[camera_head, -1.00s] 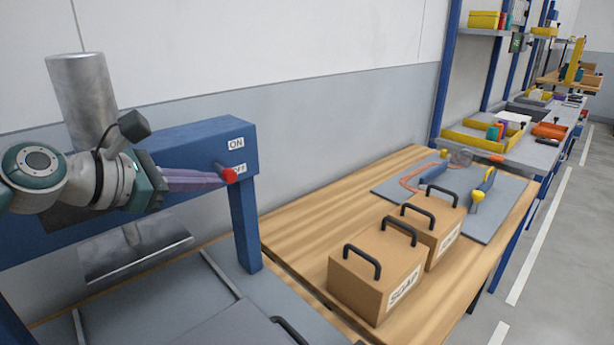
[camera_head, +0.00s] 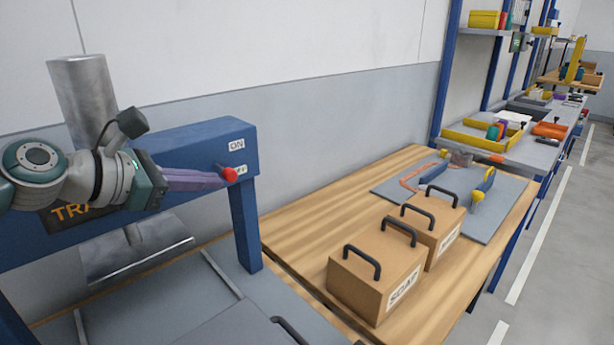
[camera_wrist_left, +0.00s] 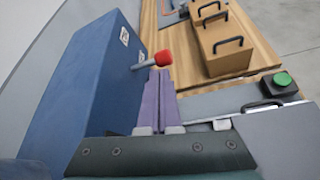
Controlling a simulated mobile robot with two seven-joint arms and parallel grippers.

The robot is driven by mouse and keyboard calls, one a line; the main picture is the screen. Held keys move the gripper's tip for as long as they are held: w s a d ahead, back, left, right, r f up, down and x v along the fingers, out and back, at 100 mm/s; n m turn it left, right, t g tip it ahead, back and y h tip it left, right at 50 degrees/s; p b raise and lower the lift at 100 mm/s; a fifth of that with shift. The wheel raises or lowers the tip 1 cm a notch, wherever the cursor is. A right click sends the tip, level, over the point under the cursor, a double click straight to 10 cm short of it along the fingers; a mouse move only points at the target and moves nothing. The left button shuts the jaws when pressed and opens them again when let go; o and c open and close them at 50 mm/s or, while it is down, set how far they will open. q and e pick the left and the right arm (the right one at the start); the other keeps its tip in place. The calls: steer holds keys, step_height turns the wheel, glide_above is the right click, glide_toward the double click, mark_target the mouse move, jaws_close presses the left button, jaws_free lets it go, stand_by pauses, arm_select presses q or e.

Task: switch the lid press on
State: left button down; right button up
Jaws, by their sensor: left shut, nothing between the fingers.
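The lid press is a blue frame (camera_head: 207,143) with a grey cylinder (camera_head: 80,85) on top and a flat metal plate (camera_head: 135,250) below. A lever with a red knob (camera_head: 230,175) sticks out of its right end, between an ON label (camera_head: 237,144) above and a second, partly covered label below. The red knob also shows in the left wrist view (camera_wrist_left: 163,58). My left gripper (camera_head: 222,179) is shut and empty, its purple fingers reaching to the knob from the left. In the left wrist view the fingertips lie just below the knob; I cannot tell whether they touch it. My right gripper is not in view.
Brown boxes (camera_head: 362,287) with black handles stand on the wooden table (camera_head: 305,232) to the right. A grey mat (camera_head: 500,215) with tools lies behind them. A green button (camera_wrist_left: 282,79) on a dark box shows in the left wrist view. Shelves stand farther back.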

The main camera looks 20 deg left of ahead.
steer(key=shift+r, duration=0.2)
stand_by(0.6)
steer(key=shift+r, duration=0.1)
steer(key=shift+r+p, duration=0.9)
steer(key=shift+p, duration=0.25)
